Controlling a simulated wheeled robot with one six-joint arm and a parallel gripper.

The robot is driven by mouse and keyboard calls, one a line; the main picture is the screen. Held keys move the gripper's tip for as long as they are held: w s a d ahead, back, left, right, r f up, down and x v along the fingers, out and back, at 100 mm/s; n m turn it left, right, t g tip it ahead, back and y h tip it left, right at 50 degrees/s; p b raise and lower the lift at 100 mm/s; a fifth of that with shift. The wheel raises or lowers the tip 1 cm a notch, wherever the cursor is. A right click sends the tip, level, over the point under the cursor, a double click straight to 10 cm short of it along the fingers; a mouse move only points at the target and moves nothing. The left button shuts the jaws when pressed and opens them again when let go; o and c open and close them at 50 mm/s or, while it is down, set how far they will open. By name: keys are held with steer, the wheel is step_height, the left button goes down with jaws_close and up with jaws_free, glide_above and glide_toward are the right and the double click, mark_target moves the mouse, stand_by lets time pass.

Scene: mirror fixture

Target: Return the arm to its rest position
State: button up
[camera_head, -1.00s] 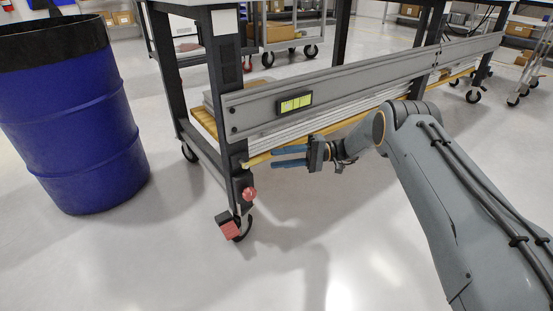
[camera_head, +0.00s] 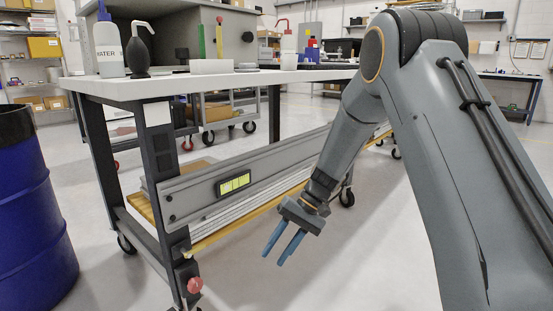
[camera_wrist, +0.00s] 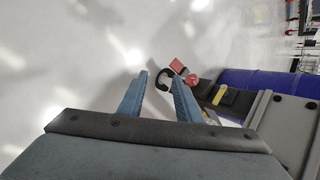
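My gripper (camera_head: 279,252) hangs in front of the workbench's lower grey rail, in the clear air above the floor, pointing down and to the left. Its two blue fingers are apart with nothing between them. My arm bends high at the elbow on the right of the head view and comes down to the gripper.
The workbench (camera_head: 150,88) stands at centre left, with bottles on top and a grey rail (camera_head: 290,152) below. A red caster (camera_wrist: 177,66) of the bench shows near the fingertips in the wrist view. A blue drum (camera_head: 35,225) stands at left. The floor in front is clear.

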steer(key=s+d+r+t+h, duration=0.3)
steer(key=s+d, duration=0.6)
steer(key=d, duration=0.1)
steer(key=s+d+r+t+h, duration=0.3)
steer(key=s+d+h, duration=0.1)
steer(key=s+d, duration=0.5)
steer(key=s+a+r+n+g+y, duration=0.1)
steer(key=s+a+r+n, duration=0.3)
steer(key=s+a, duration=0.5)
steer(key=s+a+r+n+g+y, duration=0.15)
steer(key=s+a+r, duration=0.45)
steer(key=a, duration=0.6)
steer(key=d+r+m+h+p, duration=0.1)
steer(key=d+r+m+p, duration=0.2)
steer(key=d+r+p, duration=0.7)
steer(key=d+r+m+h+p, duration=0.1)
steer(key=d+r+m+p, duration=0.2)
steer(key=d+r+p, duration=0.8)
step_height(320, 180, up, 7)
steer(key=s+p, duration=0.1)
steer(key=p, duration=1.6)
